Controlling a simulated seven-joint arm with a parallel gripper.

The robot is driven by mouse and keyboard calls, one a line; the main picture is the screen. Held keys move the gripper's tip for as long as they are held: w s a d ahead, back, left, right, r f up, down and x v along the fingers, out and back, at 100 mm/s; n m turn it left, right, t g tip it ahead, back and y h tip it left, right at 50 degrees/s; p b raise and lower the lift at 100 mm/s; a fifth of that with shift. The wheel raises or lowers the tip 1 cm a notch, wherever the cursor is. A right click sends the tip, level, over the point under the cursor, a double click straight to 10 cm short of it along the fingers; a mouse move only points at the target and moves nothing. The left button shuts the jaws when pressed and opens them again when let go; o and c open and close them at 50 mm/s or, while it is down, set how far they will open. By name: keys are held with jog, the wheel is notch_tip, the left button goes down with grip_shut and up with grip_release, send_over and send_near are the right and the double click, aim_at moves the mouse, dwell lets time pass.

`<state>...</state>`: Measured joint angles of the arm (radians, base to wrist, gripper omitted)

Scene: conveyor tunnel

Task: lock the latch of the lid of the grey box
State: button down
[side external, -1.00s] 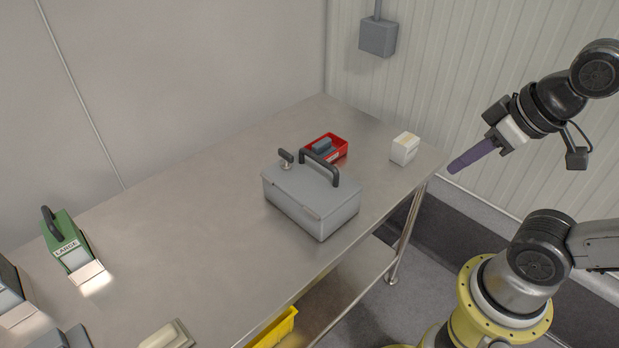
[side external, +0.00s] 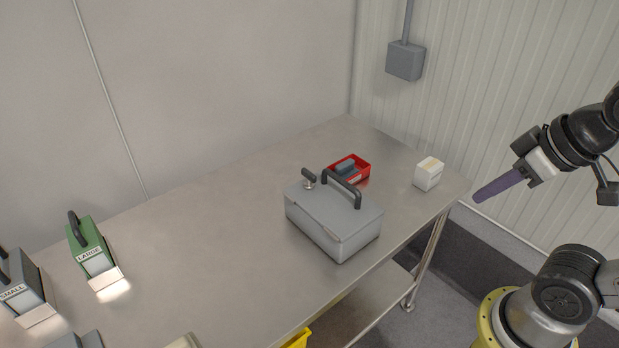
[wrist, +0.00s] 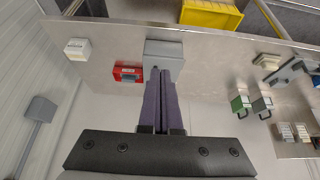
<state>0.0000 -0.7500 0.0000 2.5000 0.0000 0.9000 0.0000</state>
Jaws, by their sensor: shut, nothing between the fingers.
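The grey box (side external: 332,222) stands on the steel table, its lid down. A black arched handle (side external: 342,188) is on the lid. A small dark knob on a silver post, which looks like the latch (side external: 309,179), stands up at the lid's back left corner; whether it is locked I cannot tell. My gripper (side external: 476,198) has purple fingers, shut and empty, in the air right of the table and well apart from the box. In the wrist view the gripper (wrist: 162,76) points toward the box (wrist: 163,52), and its fingertips overlap the near edge of the box in the picture.
A red bin (side external: 361,178) with a grey item stands right behind the box. A white carton (side external: 428,173) stands near the table's right end. Green (side external: 92,250) and grey (side external: 22,284) handled blocks stand far left. The table (side external: 210,230) left of the box is clear.

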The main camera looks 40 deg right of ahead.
jog(key=c, duration=1.2)
grip_release()
jog(key=shift+s+f, duration=0.1)
jog(key=shift+s, duration=0.1)
jog(key=shift+c, duration=0.2)
jog(key=o, duration=0.4)
jog(key=r, duration=0.2)
jog(key=w+r, duration=0.1)
jog(key=r, duration=0.1)
jog(key=shift+w, duration=0.15)
jog(key=w+r, duration=0.7)
jog(key=w+r+g, duration=0.2)
jog(key=w+r, duration=0.1)
jog(key=w, duration=0.9)
jog(key=g, duration=0.4)
send_over(309, 172)
notch_tip(309, 172, down, 18)
notch_tip(309, 172, down, 14)
jog(key=shift+r, duration=0.2)
